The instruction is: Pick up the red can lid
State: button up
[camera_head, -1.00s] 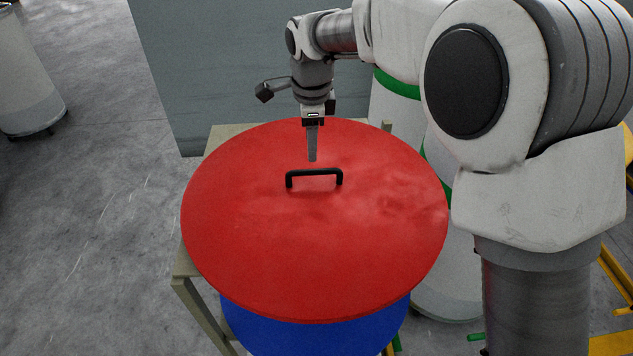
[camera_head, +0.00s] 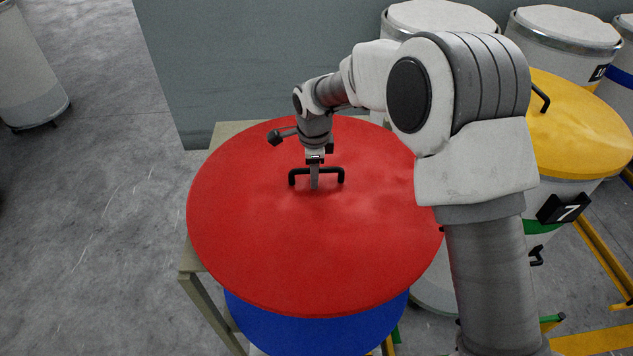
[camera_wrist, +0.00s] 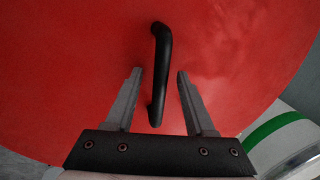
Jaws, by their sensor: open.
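The red can lid (camera_head: 290,245) is a large round disc lying on a blue can (camera_head: 315,328). A black bar handle (camera_head: 334,172) stands up near its middle. My gripper (camera_head: 314,188) is over the lid at the handle, pointing down. In the wrist view, the handle (camera_wrist: 161,60) runs between the two open fingers of my gripper (camera_wrist: 158,72), with a gap on each side. The red lid (camera_wrist: 80,60) fills most of that view. I cannot tell how far down the fingers reach along the handle.
A beige stand (camera_head: 200,290) shows at the left of the can. A grey panel (camera_head: 230,50) rises behind. White cans (camera_head: 440,18) stand at the back right, one with a yellow lid (camera_head: 575,135). Grey floor (camera_head: 90,220) is open at the left.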

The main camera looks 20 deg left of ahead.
grip_shut()
jog(key=shift+r, duration=0.1)
dwell(1.2)
